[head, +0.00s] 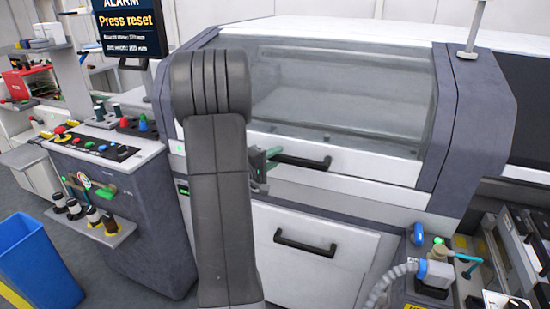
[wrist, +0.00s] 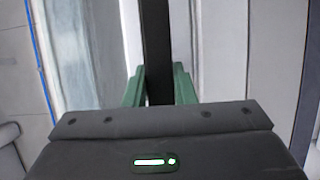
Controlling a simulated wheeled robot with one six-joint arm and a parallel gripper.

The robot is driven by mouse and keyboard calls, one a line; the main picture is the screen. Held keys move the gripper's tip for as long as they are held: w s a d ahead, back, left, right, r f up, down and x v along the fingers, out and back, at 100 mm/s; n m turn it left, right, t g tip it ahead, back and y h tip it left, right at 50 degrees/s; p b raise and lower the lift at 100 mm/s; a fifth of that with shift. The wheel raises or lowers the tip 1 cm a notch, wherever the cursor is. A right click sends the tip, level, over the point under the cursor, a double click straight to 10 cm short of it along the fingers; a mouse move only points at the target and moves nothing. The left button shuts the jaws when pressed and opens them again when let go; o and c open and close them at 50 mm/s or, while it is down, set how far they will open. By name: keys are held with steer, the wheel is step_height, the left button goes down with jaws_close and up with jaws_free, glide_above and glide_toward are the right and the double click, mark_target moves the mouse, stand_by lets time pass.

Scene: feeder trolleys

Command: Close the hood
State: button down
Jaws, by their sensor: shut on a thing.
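The hood (head: 340,90) is a large clear window in a white and grey frame on the machine's front. It is down, with its lower white edge close above the lower white panel; I see no clear gap, but my arm hides part of the left side. Its black bar handle (head: 300,162) is on the lower edge. My gripper (head: 268,165), with green fingers, is at the handle's left end. In the wrist view, my gripper (wrist: 158,84) has a finger on each side of the black handle bar (wrist: 155,40) and is shut on it.
A screen (head: 130,28) reads "ALARM Press reset". A control panel (head: 105,145) with coloured buttons stands left. A lower drawer handle (head: 305,243) is below the hood. A blue bin (head: 38,262) is at lower left, and a hose and connectors (head: 425,268) at lower right.

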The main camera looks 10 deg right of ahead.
steer(key=s+a+r+y+p, duration=0.1)
steer(key=s+a+r+p, duration=0.1)
steer(key=r, duration=0.5)
steer(key=shift+s+n+g+p, duration=0.3)
steer(key=shift+s+p, duration=0.1)
steer(key=shift+s, duration=0.2)
steer(key=shift+a, duration=0.1)
steer(key=c, duration=1.2)
jaws_free()
steer(key=shift+r, duration=0.1)
steer(key=b+v, duration=0.2)
steer(key=v, duration=1.1)
steer(key=shift+s+a, duration=0.25)
steer(key=shift+r, duration=0.15)
